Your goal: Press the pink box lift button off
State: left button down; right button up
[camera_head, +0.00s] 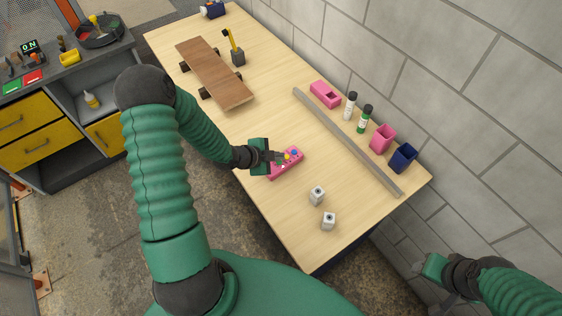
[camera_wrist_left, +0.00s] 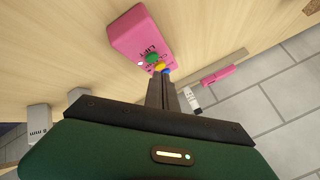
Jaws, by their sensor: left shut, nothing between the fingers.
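The pink lift button box (camera_head: 287,166) lies on the wooden table (camera_head: 268,100) near its front edge. In the left wrist view the pink box (camera_wrist_left: 137,32) shows LIFT lettering, a green button (camera_wrist_left: 152,58), a yellow button (camera_wrist_left: 160,68) and a blue button (camera_wrist_left: 166,72). My left gripper (camera_head: 281,158) is shut and empty, with its fingertips at the box's buttons. In the left wrist view the fingertips (camera_wrist_left: 161,78) reach close to the yellow button; I cannot tell whether they touch it. My right gripper (camera_head: 430,268) is off the table at the lower right, partly seen.
A wooden board on wheels (camera_head: 214,73) stands at the back left. Two small grey blocks (camera_head: 317,196) stand right of the box.

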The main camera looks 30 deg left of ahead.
pick_arm(q)
jog(key=shift+s+a+f, duration=0.1)
jog(key=shift+a+f, duration=0.25)
jog(key=shift+a, duration=0.2)
jog(key=shift+a+f, duration=0.35)
jog(key=shift+a, duration=0.2)
jog(key=shift+d+r, duration=0.15)
jog(key=shift+d, duration=0.3)
jog(key=shift+d+b, duration=0.1)
jog(key=shift+b, duration=0.25)
pick_arm(e)
jog(key=shift+a+f, duration=0.15)
jog(key=shift+f, duration=0.2)
